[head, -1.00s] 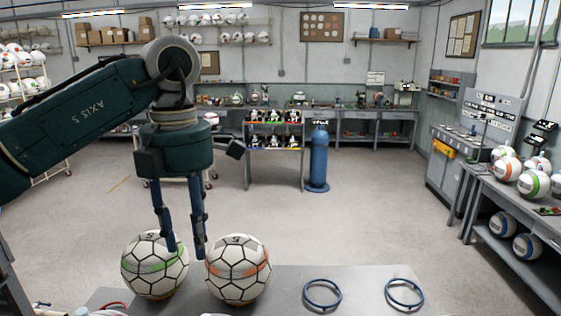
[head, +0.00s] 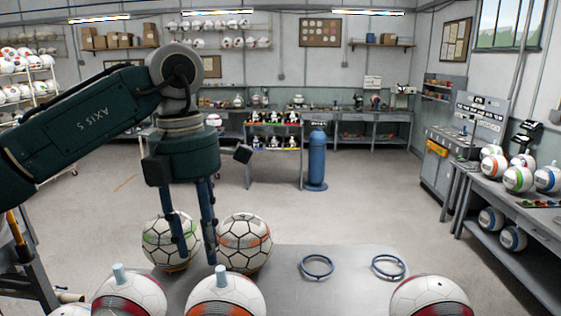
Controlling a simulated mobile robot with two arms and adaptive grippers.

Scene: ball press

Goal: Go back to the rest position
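My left gripper (head: 196,258) hangs pointing down over the table in the head view. Its two blue fingers are apart, with nothing held between them. The fingers overlap a white ball with green markings (head: 157,238) on the left and reach beside a white ball with orange markings (head: 250,243) on the right. I cannot tell whether they touch either ball. Both balls stand at the table's far left. My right gripper is not in view.
The grey table (head: 350,295) carries two empty blue rings, one left (head: 317,267) and one right (head: 388,267). In front are a red-banded ball (head: 128,297) and an orange-banded ball (head: 225,299), each with a plug on top, and another ball (head: 430,299).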

